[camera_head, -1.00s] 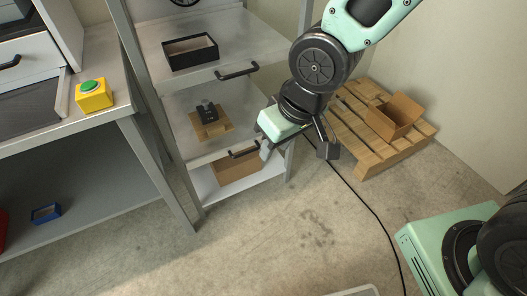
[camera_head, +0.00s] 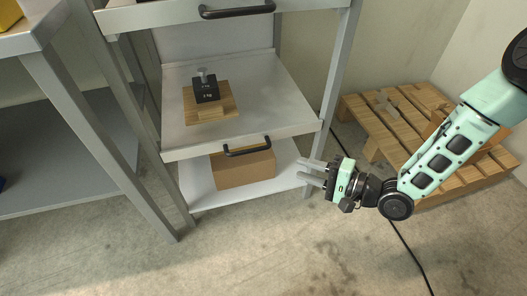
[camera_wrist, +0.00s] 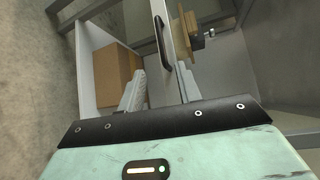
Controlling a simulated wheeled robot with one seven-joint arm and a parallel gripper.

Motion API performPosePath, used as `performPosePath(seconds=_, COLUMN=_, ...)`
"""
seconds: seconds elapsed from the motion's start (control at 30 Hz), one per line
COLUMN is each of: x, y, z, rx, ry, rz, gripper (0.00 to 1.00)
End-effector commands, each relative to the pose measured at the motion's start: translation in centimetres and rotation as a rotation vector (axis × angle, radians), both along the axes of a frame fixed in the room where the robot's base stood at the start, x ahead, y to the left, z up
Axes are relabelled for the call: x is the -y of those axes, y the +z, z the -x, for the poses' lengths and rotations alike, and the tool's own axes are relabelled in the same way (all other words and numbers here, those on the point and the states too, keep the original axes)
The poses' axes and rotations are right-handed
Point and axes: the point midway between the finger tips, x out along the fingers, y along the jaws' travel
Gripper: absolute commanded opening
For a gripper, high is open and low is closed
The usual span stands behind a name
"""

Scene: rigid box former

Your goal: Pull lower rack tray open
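The lower rack tray (camera_head: 269,84) is a grey metal shelf with a black bar handle (camera_head: 247,147) on its front lip. A dark weight (camera_head: 205,90) marked in kg stands on a wooden board (camera_head: 222,112) on this tray. My gripper (camera_head: 300,172) is to the right of the handle in the head view, fingers pointing left and apart, with nothing between them. In the wrist view my gripper (camera_wrist: 160,68) has its two grey fingers spread, and the handle (camera_wrist: 160,38) lies just beyond the tips, roughly in line with the gap. I see no contact.
A cardboard box (camera_head: 243,170) sits on the white bottom shelf below the tray. An upper tray with its own handle (camera_head: 237,12) is above. A wooden pallet (camera_head: 375,140) stands at the right by the wall. A black cable (camera_head: 408,254) crosses the floor. The floor in front is clear.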

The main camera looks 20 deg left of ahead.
Motion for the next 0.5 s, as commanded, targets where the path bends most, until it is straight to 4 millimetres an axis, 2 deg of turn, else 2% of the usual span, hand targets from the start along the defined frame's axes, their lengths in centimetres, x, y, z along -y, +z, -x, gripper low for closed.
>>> performPosePath(seconds=0.17, x=-1.9, y=-0.3, z=-0.3, rx=0.002, ry=0.004, rz=-0.005, gripper=0.34)
performPosePath(seconds=0.5, x=-8.6, y=-1.3, z=-1.8, rx=0.003, ry=0.005, rz=-0.004, gripper=0.34)
